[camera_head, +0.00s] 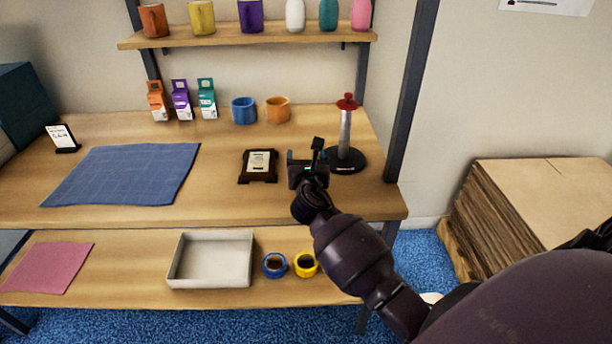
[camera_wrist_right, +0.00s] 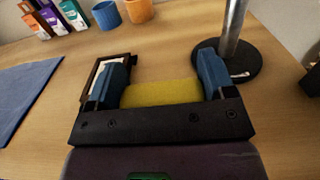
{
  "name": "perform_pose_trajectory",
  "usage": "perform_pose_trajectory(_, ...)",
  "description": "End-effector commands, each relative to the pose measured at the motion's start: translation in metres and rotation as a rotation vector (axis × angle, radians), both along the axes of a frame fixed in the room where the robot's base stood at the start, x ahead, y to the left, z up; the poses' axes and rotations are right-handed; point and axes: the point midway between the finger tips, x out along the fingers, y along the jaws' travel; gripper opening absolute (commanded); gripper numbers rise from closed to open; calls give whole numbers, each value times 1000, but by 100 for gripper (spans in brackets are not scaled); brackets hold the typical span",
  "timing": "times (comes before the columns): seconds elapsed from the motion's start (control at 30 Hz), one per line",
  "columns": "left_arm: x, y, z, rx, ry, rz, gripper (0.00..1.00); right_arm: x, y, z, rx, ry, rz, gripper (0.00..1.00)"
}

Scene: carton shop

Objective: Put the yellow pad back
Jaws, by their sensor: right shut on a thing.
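The yellow pad (camera_wrist_right: 160,93) shows between the two blue fingers of my right gripper in the right wrist view, above the wooden table. In the head view my right gripper (camera_head: 304,160) is over the table's right part and hides the pad. The gripper is shut on the pad. A small black holder with a white label (camera_head: 258,165) lies on the table just left of the gripper. It also shows in the right wrist view (camera_wrist_right: 100,66), partly behind the left finger. My left gripper is not in view.
A metal post with a red knob (camera_head: 346,130) on a dark round base stands close right of the gripper. Blue (camera_head: 243,111) and orange cups and small cartons stand behind. A blue cloth (camera_head: 122,174) lies left. A white tray (camera_head: 211,260) and tape rolls are below.

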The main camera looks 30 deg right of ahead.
Motion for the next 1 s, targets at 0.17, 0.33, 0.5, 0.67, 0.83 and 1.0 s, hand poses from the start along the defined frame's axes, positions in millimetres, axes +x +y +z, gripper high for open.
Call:
perform_pose_trajectory(0.17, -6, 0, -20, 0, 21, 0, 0, -1, 0, -37, 2, 8, -1, 57)
perform_pose_trajectory(0.33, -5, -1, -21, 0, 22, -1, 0, 0, 0, -51, 1, 5, -1, 57)
perform_pose_trajectory(0.5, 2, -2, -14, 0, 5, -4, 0, 0, 0, -50, 0, 2, 0, 57)
perform_pose_trajectory(0.67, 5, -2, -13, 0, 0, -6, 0, 0, 0, -50, 0, 2, 0, 57)
perform_pose_trajectory(0.83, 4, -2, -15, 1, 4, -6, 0, 0, 0, -52, 1, 3, 0, 85)
perform_pose_trajectory(1.0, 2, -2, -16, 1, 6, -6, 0, 0, 0, -52, 1, 3, 0, 100)
